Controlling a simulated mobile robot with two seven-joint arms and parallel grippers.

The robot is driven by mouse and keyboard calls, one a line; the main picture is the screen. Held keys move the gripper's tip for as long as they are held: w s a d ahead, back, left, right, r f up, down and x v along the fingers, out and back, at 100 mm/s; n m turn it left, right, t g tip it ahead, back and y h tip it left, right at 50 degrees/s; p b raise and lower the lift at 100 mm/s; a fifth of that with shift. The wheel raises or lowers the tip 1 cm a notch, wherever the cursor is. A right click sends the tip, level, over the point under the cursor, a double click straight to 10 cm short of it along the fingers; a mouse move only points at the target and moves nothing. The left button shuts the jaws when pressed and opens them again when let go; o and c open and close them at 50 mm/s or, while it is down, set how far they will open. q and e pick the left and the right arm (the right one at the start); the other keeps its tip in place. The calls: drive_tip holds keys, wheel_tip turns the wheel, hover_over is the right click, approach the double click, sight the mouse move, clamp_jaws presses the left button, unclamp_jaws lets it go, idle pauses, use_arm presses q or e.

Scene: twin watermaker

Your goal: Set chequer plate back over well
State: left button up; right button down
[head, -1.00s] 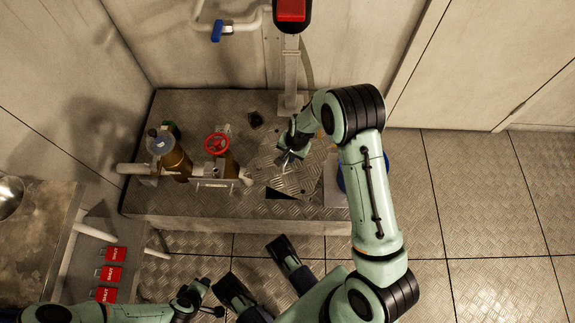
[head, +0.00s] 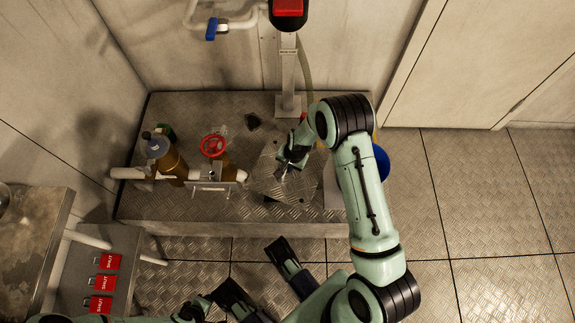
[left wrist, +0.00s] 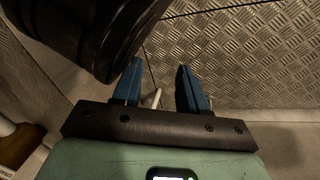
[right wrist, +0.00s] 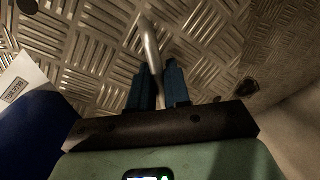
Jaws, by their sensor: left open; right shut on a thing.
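The chequer plate (head: 268,182) lies on or just above the raised metal plinth (head: 180,228), turned at an angle to its edge. My right gripper (head: 285,172) is shut on the plate's bar handle. In the right wrist view the handle (right wrist: 149,45) rises between the fingers (right wrist: 158,75), with the patterned plate behind it. The well opening is now mostly or wholly hidden under the plate; I cannot tell whether the plate sits flush. My left gripper (left wrist: 160,72) is open and empty, over the floor at the lower left.
A red valve wheel (head: 213,146), a brown canister (head: 171,162) and a white pipe (head: 128,173) stand left of the plate. A post (head: 288,75) rises behind it. A blue bucket (head: 381,162) is to the right. Red SHUT tags (head: 106,261) lie at lower left.

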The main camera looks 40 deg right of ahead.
use_arm(q)
drive_tip(key=shift+s+f, duration=0.15)
use_arm(e)
drive_tip(key=shift+f, duration=0.1)
use_arm(q)
drive_tip(key=shift+s+f, duration=0.2)
drive_tip(key=shift+s, duration=0.05)
use_arm(e)
drive_tip(key=shift+f, duration=0.2)
use_arm(q)
drive_tip(key=shift+s+a+f+g+b, duration=0.1)
drive_tip(key=shift+s+f+g+b, duration=0.2)
drive_tip(key=shift+s+b, duration=0.1)
use_arm(e)
drive_tip(key=shift+f, duration=0.25)
drive_tip(key=c, duration=1.1)
unclamp_jaws()
